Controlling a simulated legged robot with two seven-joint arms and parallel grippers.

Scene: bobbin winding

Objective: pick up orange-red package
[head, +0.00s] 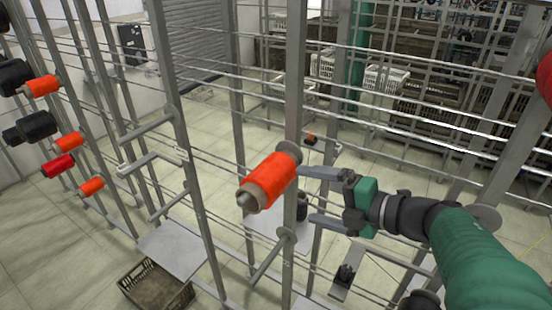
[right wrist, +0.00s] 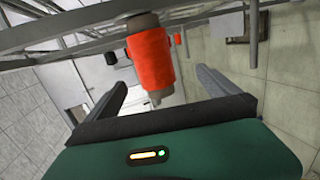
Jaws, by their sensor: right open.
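The orange-red package (head: 270,181) is a bobbin of yarn on a tan core, mounted on a peg that sticks out from a grey rack post. In the right wrist view the package (right wrist: 150,58) lies ahead of the jaws, in line with the gap between the fingers. My right gripper (head: 308,196) is open and empty, to the right of the package in the head view. Its two fingers (right wrist: 165,91) are spread apart in the right wrist view. I cannot tell whether the package reaches between the fingertips. My left gripper is not in view.
Grey rack posts (head: 294,80) and thin horizontal rods stand close around the package. Other orange and red packages (head: 66,142) and black ones (head: 30,127) hang at the left. A brown crate (head: 157,287) sits on the floor. White crates (head: 386,80) stand behind.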

